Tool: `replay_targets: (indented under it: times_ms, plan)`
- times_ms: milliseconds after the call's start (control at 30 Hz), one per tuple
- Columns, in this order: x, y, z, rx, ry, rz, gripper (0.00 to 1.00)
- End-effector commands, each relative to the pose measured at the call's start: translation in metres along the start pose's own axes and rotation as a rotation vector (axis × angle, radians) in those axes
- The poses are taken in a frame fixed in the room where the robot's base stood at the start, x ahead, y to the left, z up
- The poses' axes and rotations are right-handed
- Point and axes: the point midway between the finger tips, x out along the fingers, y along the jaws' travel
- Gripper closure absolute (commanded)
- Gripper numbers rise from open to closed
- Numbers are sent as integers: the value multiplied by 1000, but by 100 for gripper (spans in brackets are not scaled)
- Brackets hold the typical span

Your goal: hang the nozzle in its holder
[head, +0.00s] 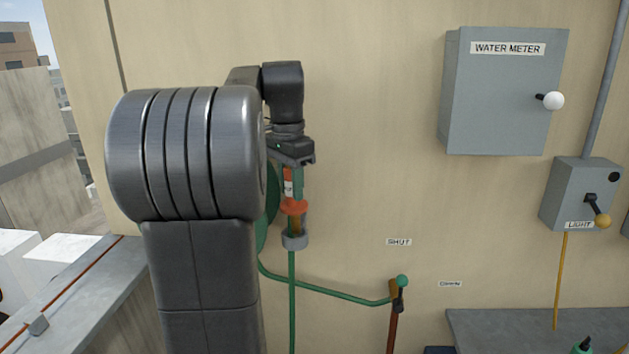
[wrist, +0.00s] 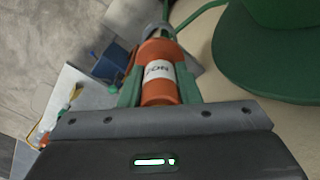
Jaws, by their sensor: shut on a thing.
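The nozzle (head: 293,207) is orange with a white label and hangs upright in front of the wall. It also shows in the wrist view (wrist: 157,78). My gripper (head: 291,184) points down with its green fingers shut on the nozzle's upper body, one finger on each side in the wrist view (wrist: 158,88). The holder, a grey ring (head: 295,242), is at the nozzle's lower end. The lower end appears to reach into the ring, but I cannot tell how it is seated. A green hose (head: 291,300) runs down below the ring.
A green hose reel (wrist: 268,55) is close beside my gripper, mostly hidden behind my arm in the head view. A tap (head: 402,283) on a brown pipe stands right of the holder. The water meter box (head: 490,100) and light switch box (head: 578,190) are further right.

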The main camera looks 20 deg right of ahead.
Motion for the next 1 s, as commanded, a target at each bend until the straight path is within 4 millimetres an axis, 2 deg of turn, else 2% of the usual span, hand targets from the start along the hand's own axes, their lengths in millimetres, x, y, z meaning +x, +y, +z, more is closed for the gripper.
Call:
replay_targets:
  times_ms: [1000]
  plan:
    - [24, 1, 8, -1, 0, 0, 100]
